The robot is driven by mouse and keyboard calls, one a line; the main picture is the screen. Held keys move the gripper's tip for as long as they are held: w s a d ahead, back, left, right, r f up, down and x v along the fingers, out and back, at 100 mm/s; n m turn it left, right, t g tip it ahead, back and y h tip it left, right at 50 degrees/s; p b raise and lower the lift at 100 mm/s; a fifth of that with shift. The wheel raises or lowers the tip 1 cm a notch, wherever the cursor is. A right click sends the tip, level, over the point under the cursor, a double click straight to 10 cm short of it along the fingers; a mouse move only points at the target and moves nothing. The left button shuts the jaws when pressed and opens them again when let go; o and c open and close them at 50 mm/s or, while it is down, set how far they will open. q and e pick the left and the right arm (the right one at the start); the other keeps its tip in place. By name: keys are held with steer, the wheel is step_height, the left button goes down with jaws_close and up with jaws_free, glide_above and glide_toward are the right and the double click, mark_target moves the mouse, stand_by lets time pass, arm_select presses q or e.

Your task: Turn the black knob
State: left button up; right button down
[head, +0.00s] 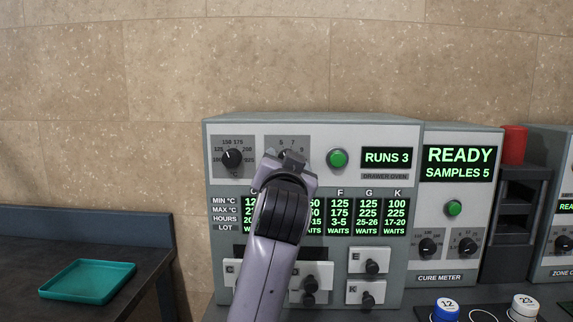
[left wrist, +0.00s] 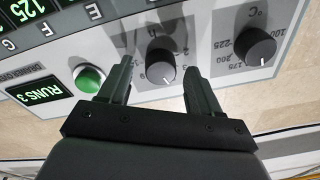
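My left gripper (head: 288,166) is at the drawer oven's panel, in front of the hours dial, and hides most of that dial in the head view. In the left wrist view my left gripper (left wrist: 159,70) is open, with one finger on each side of the black hours knob (left wrist: 161,64). Gaps show between the knob and both fingers; I cannot tell how deep they reach. Another black knob, the temperature knob (head: 233,158), is to the left and also shows in the left wrist view (left wrist: 261,47). My right gripper is not in view.
A green button (head: 337,159) and a "RUNS 3" display (head: 387,157) are right of the dial. Below is a lot table (head: 375,215) and drawers with black knobs. A cure meter (head: 458,205) with two black knobs stands right. A teal tray (head: 88,279) lies at left.

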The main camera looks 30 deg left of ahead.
arm_select(q)
steer(key=b+v, duration=0.1)
steer(key=v, duration=0.6)
stand_by(0.3)
stand_by(1.9)
